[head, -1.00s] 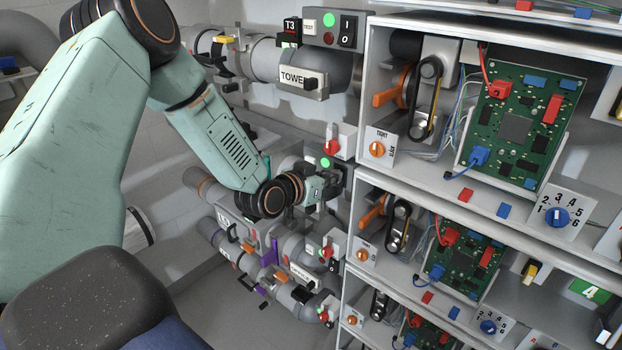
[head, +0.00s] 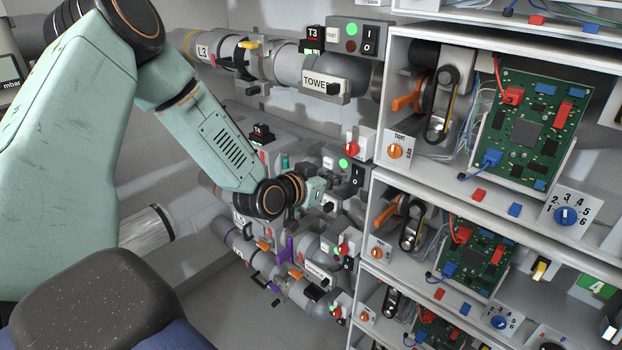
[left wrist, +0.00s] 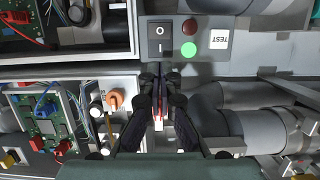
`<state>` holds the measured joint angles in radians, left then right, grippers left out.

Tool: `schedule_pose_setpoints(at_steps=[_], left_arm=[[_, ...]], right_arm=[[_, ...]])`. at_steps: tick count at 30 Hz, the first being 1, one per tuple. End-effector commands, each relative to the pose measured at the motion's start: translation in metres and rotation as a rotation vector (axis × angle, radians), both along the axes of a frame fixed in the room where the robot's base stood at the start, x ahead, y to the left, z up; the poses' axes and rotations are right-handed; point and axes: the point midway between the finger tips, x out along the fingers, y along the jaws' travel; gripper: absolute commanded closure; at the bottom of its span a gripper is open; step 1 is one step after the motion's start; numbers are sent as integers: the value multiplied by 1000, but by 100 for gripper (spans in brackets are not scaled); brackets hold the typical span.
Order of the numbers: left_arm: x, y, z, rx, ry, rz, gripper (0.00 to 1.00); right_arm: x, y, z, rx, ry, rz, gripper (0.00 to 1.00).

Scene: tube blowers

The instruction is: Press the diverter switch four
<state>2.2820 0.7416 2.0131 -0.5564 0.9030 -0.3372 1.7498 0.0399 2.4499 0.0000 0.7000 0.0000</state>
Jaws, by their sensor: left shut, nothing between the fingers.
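A black rocker switch (left wrist: 159,40) marked O and I sits on a grey box beside a bright green lamp (left wrist: 189,49), a dim red lamp (left wrist: 190,27) and a TEST label (left wrist: 219,39). In the head view this switch (head: 357,175) shows right of my left gripper (head: 322,190), with the green lamp at its upper left. A T4 label (head: 262,133) is on the pipe unit to the left. The left gripper is shut and empty. In the wrist view its fingertips (left wrist: 160,72) point at the switch's lower edge; contact cannot be told. My right gripper is not in view.
A shelf rack with circuit boards (head: 523,130) and orange knobs (head: 395,151) stands close on the right. A T3 unit with its own rocker switch (head: 370,40) is above. More pipes, valves and red knobs (head: 342,249) lie below.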

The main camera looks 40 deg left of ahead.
Motion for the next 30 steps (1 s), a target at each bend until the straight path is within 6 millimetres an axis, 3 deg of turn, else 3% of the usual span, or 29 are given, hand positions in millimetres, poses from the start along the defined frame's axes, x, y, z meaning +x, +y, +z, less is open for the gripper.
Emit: schedule_pose_setpoints(at_steps=[18, 30], left_arm=[[-58, 6, 28, -3, 2, 2, 100], [-71, 6, 31, 1, 1, -1, 100]], right_arm=[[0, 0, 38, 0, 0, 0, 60], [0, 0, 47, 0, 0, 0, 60]])
